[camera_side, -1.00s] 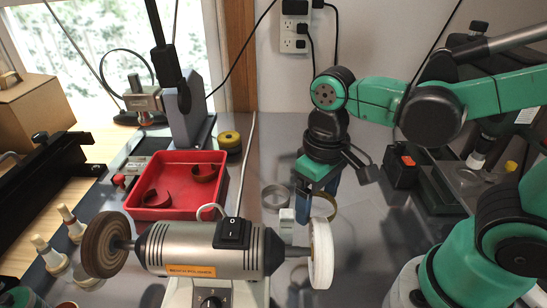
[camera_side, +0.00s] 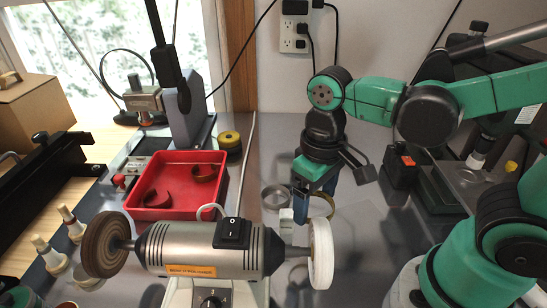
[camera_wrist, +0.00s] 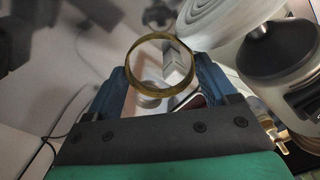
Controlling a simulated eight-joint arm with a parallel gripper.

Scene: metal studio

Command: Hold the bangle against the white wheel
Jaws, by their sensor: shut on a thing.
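The brass-coloured bangle (camera_wrist: 132,82) is upright as an open ring between the blue fingers of my gripper (camera_wrist: 160,88), which is shut on it. In the side view, the bangle (camera_side: 333,206) shows just behind and above the white wheel (camera_side: 321,254), partly hidden by my gripper (camera_side: 312,203). The white wheel is on the right end of the bench polisher (camera_side: 208,250). In the wrist view, the wheel (camera_wrist: 228,20) is at the upper right, close to the bangle's upper right edge. I cannot tell whether they touch.
A red tray (camera_side: 172,207) with two curved pieces stands left, behind the polisher. A silver ring (camera_side: 275,197) lies on the bench left of my gripper. A brown wheel (camera_side: 103,245) is on the polisher's left end. A black box with a red part (camera_side: 402,170) stands right.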

